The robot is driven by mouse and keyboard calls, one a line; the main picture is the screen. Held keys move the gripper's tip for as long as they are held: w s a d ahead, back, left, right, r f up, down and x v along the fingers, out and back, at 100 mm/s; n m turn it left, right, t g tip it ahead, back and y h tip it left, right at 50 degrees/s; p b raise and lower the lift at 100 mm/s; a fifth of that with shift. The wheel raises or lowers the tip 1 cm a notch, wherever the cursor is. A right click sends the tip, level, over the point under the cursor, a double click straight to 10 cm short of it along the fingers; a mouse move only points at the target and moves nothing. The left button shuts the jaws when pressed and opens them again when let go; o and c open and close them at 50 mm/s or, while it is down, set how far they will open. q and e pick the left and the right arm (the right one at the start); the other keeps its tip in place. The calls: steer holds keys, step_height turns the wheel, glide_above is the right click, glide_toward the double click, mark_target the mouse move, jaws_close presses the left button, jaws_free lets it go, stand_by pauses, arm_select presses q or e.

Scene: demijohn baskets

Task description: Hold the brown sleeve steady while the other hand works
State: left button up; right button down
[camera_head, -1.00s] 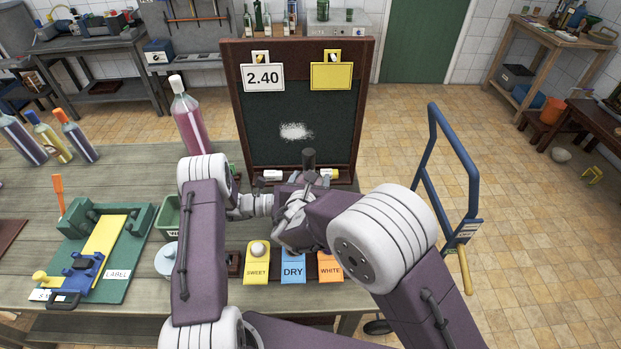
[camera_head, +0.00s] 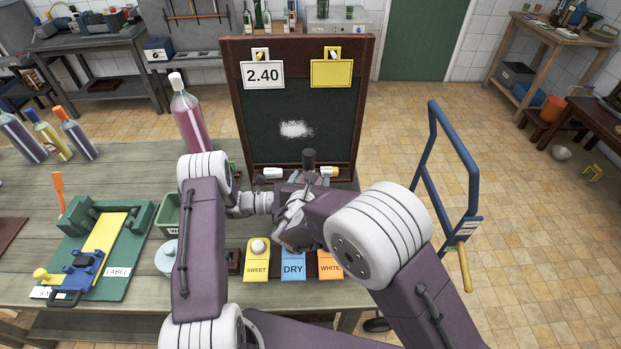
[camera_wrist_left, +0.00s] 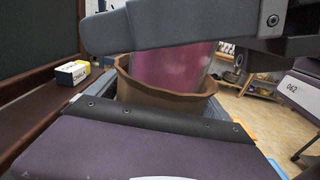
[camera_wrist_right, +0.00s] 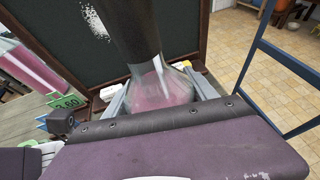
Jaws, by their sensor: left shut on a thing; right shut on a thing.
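The brown sleeve (camera_wrist_left: 160,97) shows in the left wrist view as an open-topped cup around the lower part of a pink glass bottle (camera_wrist_left: 170,68). My left gripper (camera_wrist_left: 165,108) is shut on the sleeve, with its fingers at the sleeve's sides. My right gripper (camera_wrist_right: 160,98) is shut on the bottle. In the right wrist view the bottle has a long dark neck (camera_wrist_right: 135,35) and clear shoulders over pink contents. In the head view the dark top (camera_head: 308,159) shows above my right gripper, while the sleeve is hidden behind my arms.
A framed chalkboard (camera_head: 270,115) stands close behind. A tall pink bottle (camera_head: 189,118) stands to its left. A green labelling jig (camera_head: 130,260) and SWEET (camera_head: 257,266), DRY (camera_head: 293,269) and WHITE (camera_head: 330,267) tags lie nearer. A blue hand truck (camera_head: 422,150) stands right of the bench.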

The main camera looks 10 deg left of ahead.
steer(key=shift+c, duration=1.3)
jaws_free()
steer(key=shift+r, duration=0.15)
steer(key=shift+o, duration=0.3)
steer(key=v, duration=1.2)
